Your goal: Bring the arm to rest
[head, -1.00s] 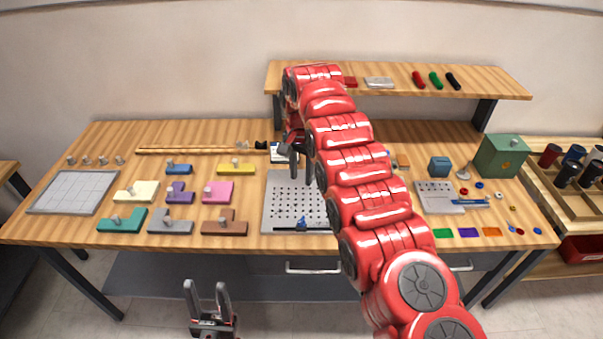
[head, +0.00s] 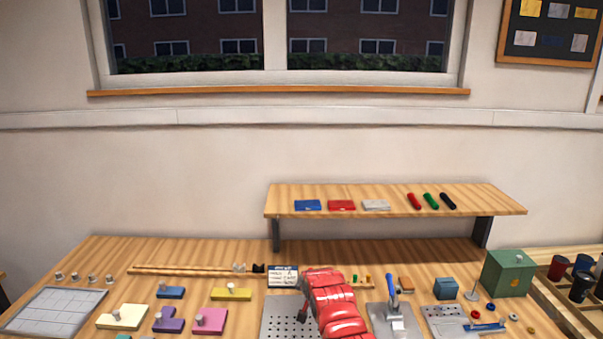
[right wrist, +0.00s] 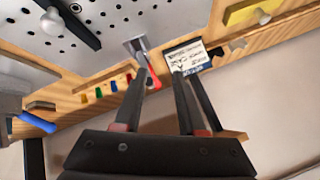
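My right arm, red, reaches in from the bottom of the head view over the workbench. Its dark gripper (head: 304,305) shows partly beside the arm, above the perforated grey plate (head: 279,313). In the right wrist view my right gripper (right wrist: 158,78) has its dark fingers spread apart, with nothing held between them. A red-handled metal piece (right wrist: 148,66) shows behind the left fingertip, at the edge of the perforated plate (right wrist: 110,22); I cannot tell whether they touch. My left gripper is out of view.
A small white card (head: 283,275) stands behind the plate. A blue-handled fixture (head: 392,310) stands right of the arm. A raised shelf (head: 490,201) carries coloured blocks and markers. Coloured blocks lie at left, and a green box (head: 509,272) stands at right.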

